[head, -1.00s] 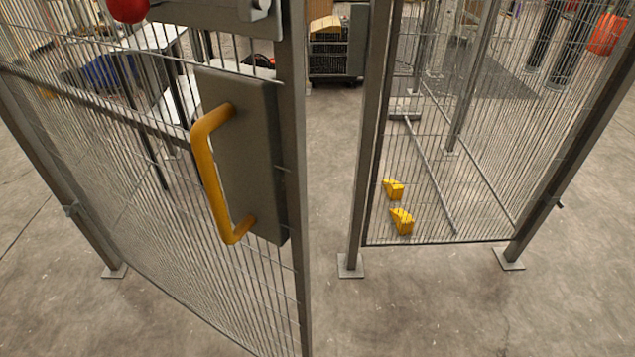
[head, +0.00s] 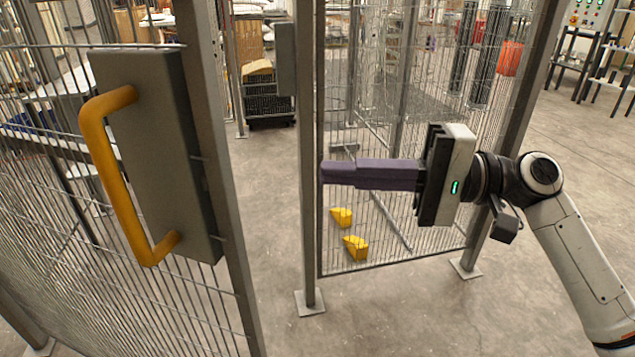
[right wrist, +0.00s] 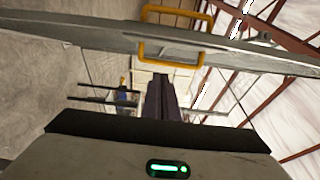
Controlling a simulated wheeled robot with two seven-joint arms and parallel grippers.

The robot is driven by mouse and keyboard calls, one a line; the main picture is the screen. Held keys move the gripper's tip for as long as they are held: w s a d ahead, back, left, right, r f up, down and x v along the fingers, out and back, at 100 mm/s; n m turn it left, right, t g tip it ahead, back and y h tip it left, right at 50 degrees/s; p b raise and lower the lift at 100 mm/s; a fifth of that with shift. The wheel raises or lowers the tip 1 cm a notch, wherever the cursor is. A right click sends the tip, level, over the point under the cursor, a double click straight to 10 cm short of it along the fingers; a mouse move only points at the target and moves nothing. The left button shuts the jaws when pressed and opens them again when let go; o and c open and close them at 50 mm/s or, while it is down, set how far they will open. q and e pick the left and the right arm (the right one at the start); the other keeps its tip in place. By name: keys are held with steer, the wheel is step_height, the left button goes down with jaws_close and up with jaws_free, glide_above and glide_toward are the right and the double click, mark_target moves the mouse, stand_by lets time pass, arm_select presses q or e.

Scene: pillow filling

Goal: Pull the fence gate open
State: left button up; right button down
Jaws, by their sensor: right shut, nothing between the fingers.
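The mesh fence gate (head: 215,170) stands at the left with a gap between its edge post and the fixed fence post. Its grey plate (head: 160,150) carries a yellow handle (head: 112,185). My right gripper (head: 324,172) is shut and empty, pointing left, with its tips to the right of the gap and apart from the gate. In the right wrist view, the gripper's fingers (right wrist: 161,98) point at the gate's edge, and the yellow handle (right wrist: 171,50) shows beyond them. My left gripper is not in view.
A fixed fence panel (head: 420,130) stands behind my right gripper, with its post (head: 308,200) beside the gap. Yellow wedges (head: 356,247) lie on the floor behind it. A dark cart (head: 268,100) stands beyond the gap. The floor in front is clear.

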steer(key=s+a+p, duration=0.1)
steer(key=s+a, duration=0.2)
steer(key=a, duration=0.6)
steer(key=shift+s+a, duration=0.3)
steer(key=shift+s+a, duration=0.1)
